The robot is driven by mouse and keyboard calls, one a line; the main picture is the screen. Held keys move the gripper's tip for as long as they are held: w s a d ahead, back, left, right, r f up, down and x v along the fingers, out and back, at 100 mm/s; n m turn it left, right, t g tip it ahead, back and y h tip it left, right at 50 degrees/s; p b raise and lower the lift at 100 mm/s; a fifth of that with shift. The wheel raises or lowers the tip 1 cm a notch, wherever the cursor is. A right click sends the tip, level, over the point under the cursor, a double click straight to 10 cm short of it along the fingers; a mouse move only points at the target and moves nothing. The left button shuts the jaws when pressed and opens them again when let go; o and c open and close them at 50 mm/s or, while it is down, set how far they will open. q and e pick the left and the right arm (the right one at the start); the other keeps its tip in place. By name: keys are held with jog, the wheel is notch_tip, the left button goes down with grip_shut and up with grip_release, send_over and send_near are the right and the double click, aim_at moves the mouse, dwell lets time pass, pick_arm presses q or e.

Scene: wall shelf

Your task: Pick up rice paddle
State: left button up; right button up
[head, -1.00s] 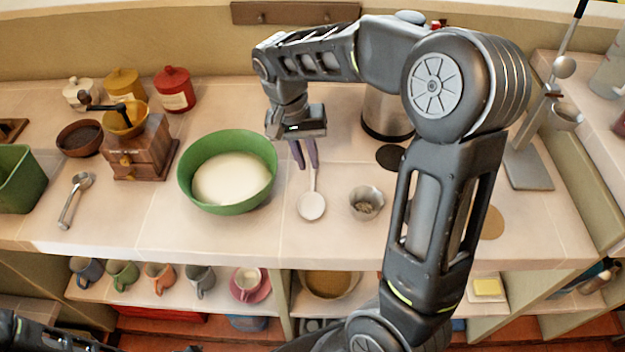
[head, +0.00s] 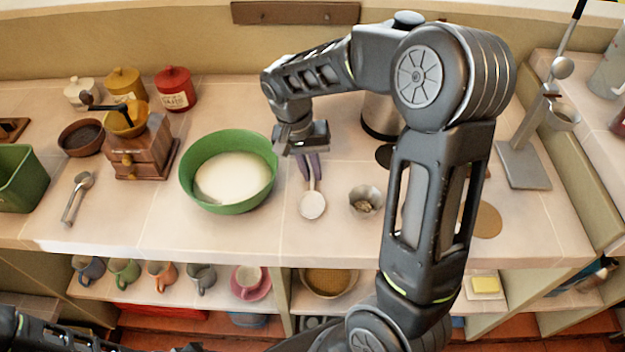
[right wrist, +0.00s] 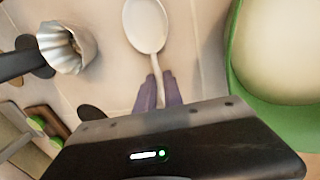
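The rice paddle (head: 313,205) is white with a round head and a thin handle. It lies on the counter, just right of the green bowl. In the right wrist view the paddle (right wrist: 147,26) shows head up, with its handle running down between my purple fingers. My right gripper (head: 310,172) reaches down from above onto the handle. In the right wrist view its fingertips (right wrist: 160,82) are close together with the handle between them, and little gap shows. The handle's end is hidden by the gripper body. My left gripper is out of view; only part of that arm shows at bottom left.
A green bowl (head: 187,182) with white contents stands left of the paddle. A small fluted metal cup (head: 364,201) stands close on its right. A metal canister (head: 380,117) stands behind my right arm. The counter front before the paddle is clear.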

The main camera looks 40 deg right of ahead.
grip_shut()
notch_tip(320, 180, up, 10)
jog(key=b, duration=0.1)
dwell(0.6)
dwell(0.8)
